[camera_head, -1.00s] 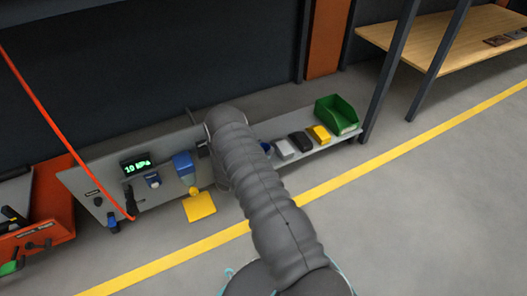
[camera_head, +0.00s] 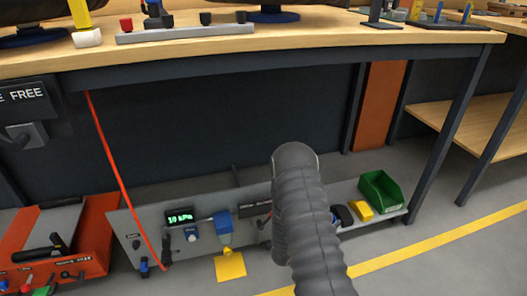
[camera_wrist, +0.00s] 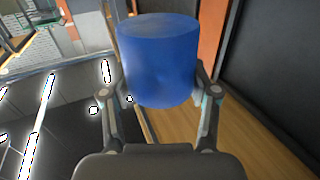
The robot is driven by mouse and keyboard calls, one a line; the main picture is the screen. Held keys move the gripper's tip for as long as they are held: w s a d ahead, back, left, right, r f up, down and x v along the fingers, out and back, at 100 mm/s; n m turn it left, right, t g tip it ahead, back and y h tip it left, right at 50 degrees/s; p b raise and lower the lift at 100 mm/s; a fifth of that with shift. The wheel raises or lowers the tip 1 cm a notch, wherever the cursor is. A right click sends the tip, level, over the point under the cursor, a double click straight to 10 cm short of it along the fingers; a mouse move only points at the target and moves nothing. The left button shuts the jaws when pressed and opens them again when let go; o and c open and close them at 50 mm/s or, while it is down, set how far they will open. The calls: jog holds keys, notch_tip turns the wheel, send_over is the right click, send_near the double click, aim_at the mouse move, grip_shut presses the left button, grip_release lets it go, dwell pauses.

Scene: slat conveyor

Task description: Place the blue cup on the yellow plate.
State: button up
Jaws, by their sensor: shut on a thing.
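The blue cup (camera_wrist: 158,65) fills the upper middle of the wrist view. My gripper (camera_wrist: 161,97) is shut on it, with one finger at each side. The gripper and cup do not show in the head view, where my grey arm hides what lies behind it. A flat yellow square (camera_head: 230,266) lies low in the head view, below a grey panel. I cannot tell whether it is the yellow plate. No other plate is plain in either view.
A wooden workbench (camera_head: 330,38) crosses the top of the head view with several items on it. Below are a grey panel (camera_head: 130,223) with a green display, a red hose (camera_head: 110,150), an orange unit (camera_head: 95,225) and a green bin (camera_head: 383,190).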

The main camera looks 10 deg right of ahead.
jog(key=w+a+r+n+t+y+p, duration=0.2)
jog(key=a+r+n+t+y, duration=0.1)
jog(key=a, duration=0.2)
jog(key=w+a+r+n+t+y+p, duration=0.2)
jog(key=w+a+r+n+t+y, duration=0.1)
jog(key=a, duration=0.3)
jog(key=w+a+r+n+t+y+p, duration=0.2)
jog(key=a+r+n+t+y, duration=0.1)
jog(key=a+r+n+y, duration=0.1)
jog(key=shift+w+a+r+t+y, duration=0.1)
jog(key=shift+a+r+t+y, duration=0.15)
jog(key=shift+a, duration=0.35)
jog(key=shift+w+a+t+y, duration=0.15)
jog(key=shift+a+y, duration=0.2)
jog(key=shift+a, duration=0.25)
jog(key=s+a+r+n+y+p, duration=0.1)
jog(key=s+a+r+n+y, duration=0.2)
jog(key=s+a+r+y, duration=0.2)
jog(key=shift+s+a+r+t, duration=0.15)
jog(key=shift+s+a+t, duration=0.3)
jog(key=shift+a, duration=0.7)
